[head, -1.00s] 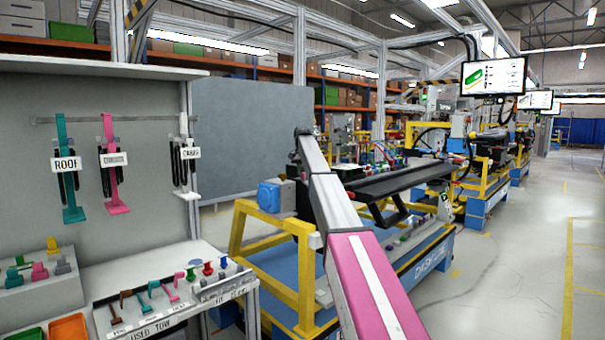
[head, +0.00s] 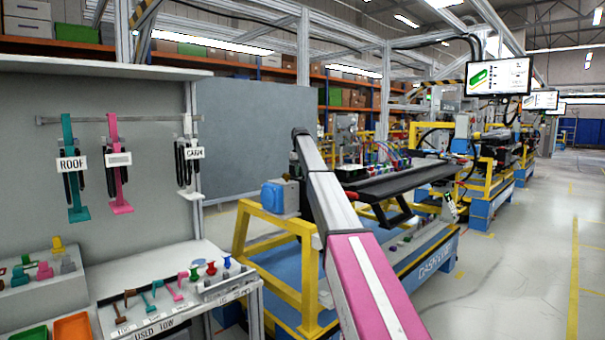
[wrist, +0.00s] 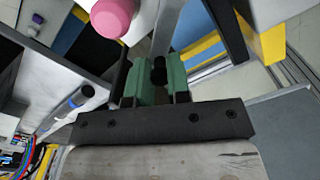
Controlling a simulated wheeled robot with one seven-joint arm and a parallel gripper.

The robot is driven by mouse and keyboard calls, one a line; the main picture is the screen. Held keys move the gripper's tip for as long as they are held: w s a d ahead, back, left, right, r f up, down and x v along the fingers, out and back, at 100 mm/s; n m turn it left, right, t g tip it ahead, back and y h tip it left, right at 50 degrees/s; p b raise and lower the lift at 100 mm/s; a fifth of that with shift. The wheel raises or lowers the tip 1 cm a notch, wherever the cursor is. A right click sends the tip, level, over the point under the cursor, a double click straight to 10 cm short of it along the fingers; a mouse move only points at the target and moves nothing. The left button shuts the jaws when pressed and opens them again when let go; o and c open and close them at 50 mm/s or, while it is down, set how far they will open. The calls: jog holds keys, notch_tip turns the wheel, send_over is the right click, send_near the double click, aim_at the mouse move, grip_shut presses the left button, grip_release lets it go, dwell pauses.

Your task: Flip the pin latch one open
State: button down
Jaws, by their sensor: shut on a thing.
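In the wrist view, my gripper (wrist: 158,82) has green fingers on a dark crossbar. The fingers are closed around a narrow dark part of the pin latch (wrist: 158,66), where a grey metal bar (wrist: 168,32) runs up between them. A pink round knob (wrist: 113,17) sits just left of the bar, apart from the fingers. Much of the latch is hidden by the fingers. In the head view my own arm reaches toward the dashboard station, and neither the gripper nor the latch can be made out.
A yellow station frame (head: 304,290) and a long black dashboard beam (head: 405,180) stand beside my arm. A blue box (head: 273,196) is mounted at the station's near end. A tool bench (head: 165,262) is at left. The aisle floor at right is clear.

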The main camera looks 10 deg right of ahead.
jog(key=shift+w+a+n, duration=0.1)
jog(key=shift+a+n, duration=0.45)
jog(key=shift+n, duration=0.55)
jog(key=c, duration=1.1)
grip_release()
jog(key=shift+a, duration=0.1)
notch_tip(320, 180, up, 8)
jog(key=shift+f, duration=0.25)
